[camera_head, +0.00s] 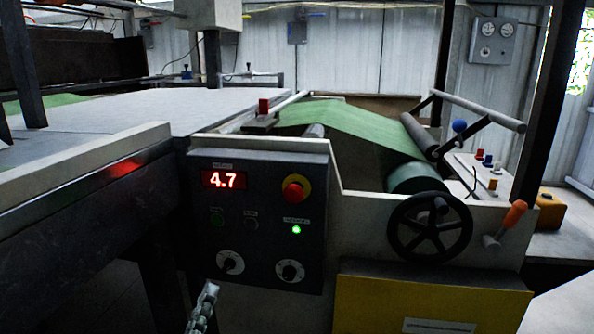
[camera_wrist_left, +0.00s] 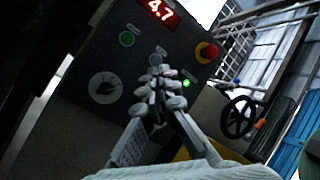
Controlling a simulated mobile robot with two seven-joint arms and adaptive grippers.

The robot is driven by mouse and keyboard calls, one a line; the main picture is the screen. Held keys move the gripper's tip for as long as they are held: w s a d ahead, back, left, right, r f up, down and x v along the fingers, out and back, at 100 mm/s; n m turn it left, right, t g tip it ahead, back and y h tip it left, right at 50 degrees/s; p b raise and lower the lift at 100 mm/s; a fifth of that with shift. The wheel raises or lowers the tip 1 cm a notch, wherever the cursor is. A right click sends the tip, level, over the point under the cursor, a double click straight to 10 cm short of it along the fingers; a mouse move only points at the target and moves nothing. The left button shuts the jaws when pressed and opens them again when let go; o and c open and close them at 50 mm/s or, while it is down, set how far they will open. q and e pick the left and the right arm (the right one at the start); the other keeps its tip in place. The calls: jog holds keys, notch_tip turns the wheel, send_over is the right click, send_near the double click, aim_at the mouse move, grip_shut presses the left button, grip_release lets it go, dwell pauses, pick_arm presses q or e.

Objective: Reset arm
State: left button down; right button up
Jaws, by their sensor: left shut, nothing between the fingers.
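My left gripper (camera_head: 205,291) shows at the bottom of the head view, in front of and below the dark control panel (camera_head: 262,262). It is shut and empty. In the left wrist view the closed fingers (camera_wrist_left: 157,75) point toward the panel, and I cannot tell the exact gap to it. The panel has a red display (camera_head: 224,180) reading 4.7, a red and yellow stop button (camera_head: 296,188), a lit green lamp (camera_head: 296,230) and two dials, one at left (camera_head: 230,262) and one at right (camera_head: 290,271). My right gripper is not in view.
Right of the panel are a black handwheel (camera_head: 430,228), an orange-handled lever (camera_head: 513,214) and a yellow cabinet (camera_head: 430,303). Green material (camera_head: 345,125) runs over rollers behind. A machine bed (camera_head: 130,110) extends to the left. Open floor (camera_head: 100,298) shows at the lower left.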

pick_arm(q)
jog(key=s+a+f+n+g+y+p, duration=0.1)
jog(key=a+f+n+g+y, duration=0.25)
jog(key=f+n, duration=0.4)
jog(key=s+a+f+n+g+y+p, duration=0.1)
jog(key=a+f+n+g+y, duration=0.2)
jog(key=a+f+n+g, duration=0.35)
jog(key=s+f+n+g+p, duration=0.1)
jog(key=s+f+n+g, duration=0.4)
jog(key=s, duration=0.5)
jog(key=s+a+f+n+g, duration=0.1)
jog(key=s+f+n+g, duration=0.3)
jog(key=s+f+n, duration=0.4)
notch_tip(320, 180, down, 2)
jog(key=shift+s+f+g+y+p, duration=0.1)
jog(key=shift+s+g+y+p, duration=0.3)
jog(key=shift+s, duration=0.5)
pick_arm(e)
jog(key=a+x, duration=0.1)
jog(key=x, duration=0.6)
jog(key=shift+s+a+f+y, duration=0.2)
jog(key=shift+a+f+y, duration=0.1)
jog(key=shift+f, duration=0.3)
